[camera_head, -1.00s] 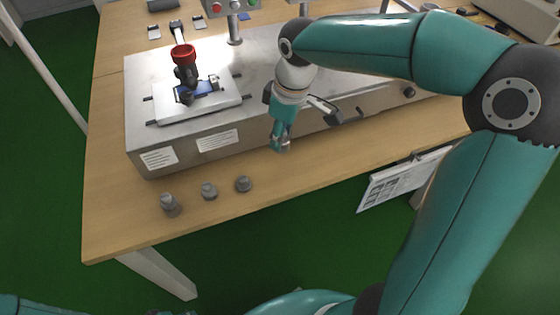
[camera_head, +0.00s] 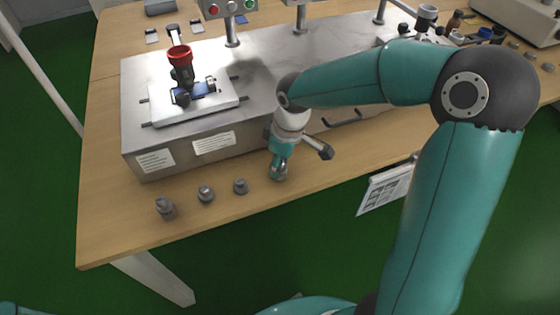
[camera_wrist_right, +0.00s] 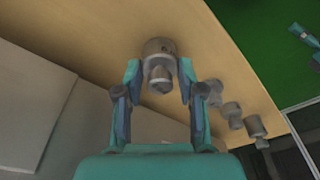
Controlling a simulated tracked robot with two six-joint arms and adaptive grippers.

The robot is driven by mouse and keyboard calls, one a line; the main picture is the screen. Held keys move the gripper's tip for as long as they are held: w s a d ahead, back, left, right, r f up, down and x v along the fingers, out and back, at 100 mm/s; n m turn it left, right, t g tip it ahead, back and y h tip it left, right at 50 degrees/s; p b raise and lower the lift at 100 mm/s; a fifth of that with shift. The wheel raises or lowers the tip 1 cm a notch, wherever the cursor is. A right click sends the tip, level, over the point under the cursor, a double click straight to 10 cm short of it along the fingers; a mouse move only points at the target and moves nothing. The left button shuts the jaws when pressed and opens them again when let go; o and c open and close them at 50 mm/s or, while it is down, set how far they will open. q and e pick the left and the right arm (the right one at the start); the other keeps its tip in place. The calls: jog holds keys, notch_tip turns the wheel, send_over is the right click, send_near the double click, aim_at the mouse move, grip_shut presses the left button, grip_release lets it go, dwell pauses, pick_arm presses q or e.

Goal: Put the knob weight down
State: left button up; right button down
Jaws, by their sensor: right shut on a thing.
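My right gripper (camera_head: 279,167) points down at the front edge of the wooden table, in front of the steel fixture. In the right wrist view its two fingers (camera_wrist_right: 160,78) stand on either side of a grey knob weight (camera_wrist_right: 158,48) and are shut on it. The held weight is at or just above the table top; I cannot tell whether it touches. Three similar grey weights stand in a row to its left: a near one (camera_head: 240,186), a middle one (camera_head: 206,193) and a taller far-left one (camera_head: 165,208). My left gripper is not in view.
The steel fixture (camera_head: 190,146) lies just behind the gripper. It carries a white plate (camera_head: 160,112) and a red-topped black device (camera_head: 180,55). The table's front edge (camera_head: 225,214) is close. A paper sheet (camera_head: 386,190) hangs below the edge at right.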

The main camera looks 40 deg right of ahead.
aim_at(286, 169)
jog(key=shift+f, duration=0.15)
jog(key=c, duration=0.7)
grip_release()
jog(key=shift+r, duration=0.2)
notch_tip(286, 169, up, 12)
jog(key=s+d+p, duration=0.1)
jog(key=shift+s+p, duration=0.25)
jog(key=shift+p, duration=0.15)
jog(key=shift+f, duration=0.1)
